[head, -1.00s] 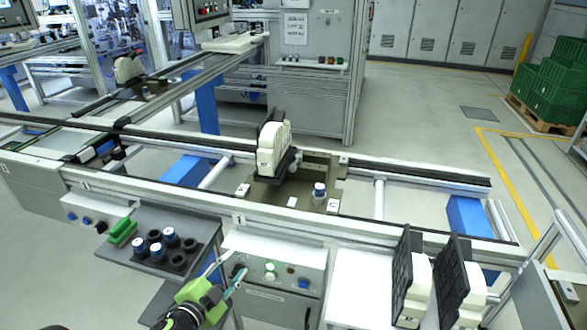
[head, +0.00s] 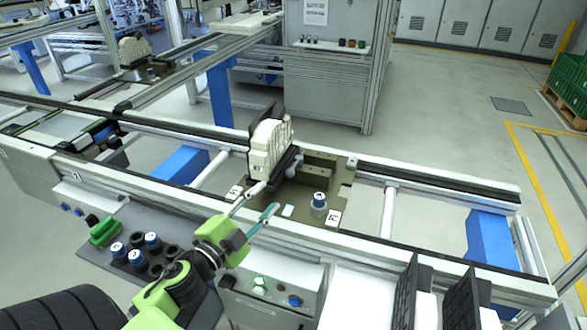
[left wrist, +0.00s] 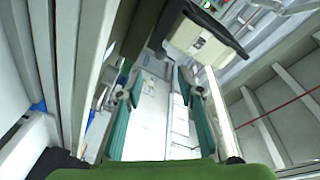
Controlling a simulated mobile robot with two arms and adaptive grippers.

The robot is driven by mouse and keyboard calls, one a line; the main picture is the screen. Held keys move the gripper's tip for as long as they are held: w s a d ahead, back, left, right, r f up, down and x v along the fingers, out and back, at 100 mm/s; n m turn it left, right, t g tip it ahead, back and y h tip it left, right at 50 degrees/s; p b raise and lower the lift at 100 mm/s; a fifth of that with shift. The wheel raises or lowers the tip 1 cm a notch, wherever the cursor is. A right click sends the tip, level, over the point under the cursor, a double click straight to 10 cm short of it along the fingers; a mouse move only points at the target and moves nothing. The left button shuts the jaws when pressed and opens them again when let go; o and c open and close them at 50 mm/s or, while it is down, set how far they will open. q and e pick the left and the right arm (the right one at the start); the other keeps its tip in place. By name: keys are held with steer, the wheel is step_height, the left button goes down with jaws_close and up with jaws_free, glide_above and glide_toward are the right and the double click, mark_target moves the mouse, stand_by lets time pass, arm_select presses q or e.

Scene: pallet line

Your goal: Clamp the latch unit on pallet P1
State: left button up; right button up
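The latch unit (head: 268,148), a cream block with a black bracket, stands upright on the olive pallet plate (head: 328,181) on the conveyor. A grey knob-like part (head: 293,165) is at its right side. A blue-ringed cylinder (head: 319,201) stands on the plate's near right. My left gripper (head: 267,197) is open and empty, its fingertips over the pallet's near-left edge, near the unit's base; contact cannot be told. In the left wrist view, its teal fingers (left wrist: 157,80) are apart, and a cream block with a dark edge (left wrist: 203,42) shows beyond. My right gripper is not in view.
A grey shelf (head: 132,213) at near left holds several blue-topped cylinders and a green block (head: 104,232). A button panel with a lit green button (head: 260,284) is below the conveyor rail. Black upright plates (head: 405,290) stand at near right. Free floor lies behind the conveyor.

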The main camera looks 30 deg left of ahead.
mark_target(287, 175)
arm_select(q)
steer(key=w, duration=0.2)
steer(key=w+p, duration=0.1)
steer(key=w, duration=0.1)
steer(key=shift+a+r, duration=0.15)
steer(key=shift+r, duration=0.15)
steer(key=w+p, duration=0.1)
steer(key=w, duration=0.6)
steer(key=shift+w+a+f+p, duration=0.1)
steer(key=shift+w+f+p, duration=0.1)
steer(key=shift+p, duration=0.1)
steer(key=shift+w, duration=0.5)
jaws_close()
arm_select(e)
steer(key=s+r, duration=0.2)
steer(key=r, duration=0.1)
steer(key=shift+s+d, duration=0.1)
